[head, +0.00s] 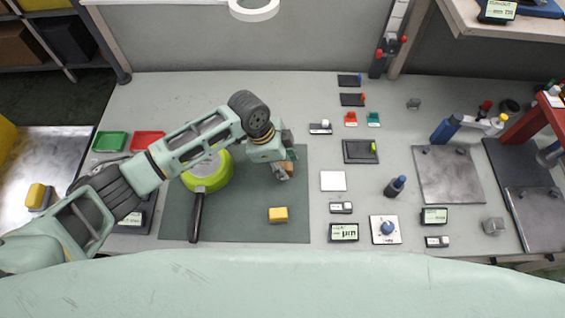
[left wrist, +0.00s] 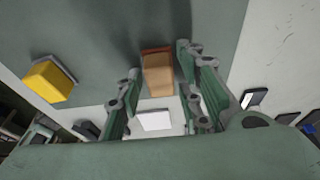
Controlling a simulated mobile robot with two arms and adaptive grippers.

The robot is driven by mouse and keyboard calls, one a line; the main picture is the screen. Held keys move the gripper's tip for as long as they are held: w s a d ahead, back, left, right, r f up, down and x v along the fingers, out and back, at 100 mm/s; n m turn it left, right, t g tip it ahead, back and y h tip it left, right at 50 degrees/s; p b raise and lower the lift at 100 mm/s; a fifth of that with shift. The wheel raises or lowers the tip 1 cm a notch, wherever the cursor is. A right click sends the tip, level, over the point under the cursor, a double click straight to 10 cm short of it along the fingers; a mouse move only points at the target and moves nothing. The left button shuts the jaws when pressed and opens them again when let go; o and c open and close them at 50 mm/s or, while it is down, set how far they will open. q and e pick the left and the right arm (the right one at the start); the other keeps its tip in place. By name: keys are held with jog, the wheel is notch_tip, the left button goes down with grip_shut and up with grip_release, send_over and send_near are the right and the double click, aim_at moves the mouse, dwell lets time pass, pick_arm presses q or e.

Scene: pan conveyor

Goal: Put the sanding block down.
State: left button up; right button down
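The sanding block (left wrist: 158,74), a small tan block with a reddish-brown end, sits between the two fingers of my left gripper (left wrist: 160,68) in the left wrist view. I cannot tell whether the block touches the mat. My right gripper is not in view.
A yellow block on a grey base (head: 278,214) lies on the mat nearer me. A green pan (head: 209,174) stands left of the gripper, its handle towards me. A white square (head: 333,181) and several small devices lie right of the mat. Bare mat lies between pan and yellow block.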

pick_arm(q)
jog(key=shift+o, duration=0.5)
jog(key=shift+r, duration=0.25)
jog(key=b+v, duration=0.1)
jog(key=v, duration=1.1)
jog(key=shift+b, duration=0.35)
jog(key=shift+f, duration=0.15)
